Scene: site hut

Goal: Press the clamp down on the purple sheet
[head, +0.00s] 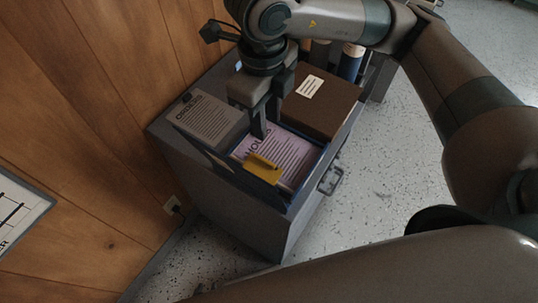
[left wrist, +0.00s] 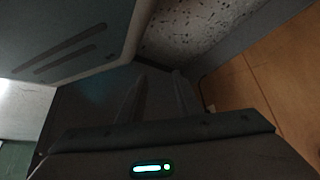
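The purple sheet (head: 291,157) lies printed side up in a dark-blue-rimmed tray on the grey cabinet. The yellow clamp (head: 263,168) is at the sheet's near left edge; I cannot tell whether it bears on the paper. My right gripper (head: 266,129) reaches in from the upper right and points down, just beyond the clamp and over the sheet's far left part. My left gripper is outside the head view. In the left wrist view its dark fingers (left wrist: 160,95) stand apart, with nothing seen between them.
The grey cabinet (head: 235,205) stands by the wood-panelled wall (head: 85,110). A grey printed sheet (head: 208,118) lies left of the tray, and a brown box (head: 322,105) with a white label lies behind it. Speckled floor (head: 385,165) is clear to the right.

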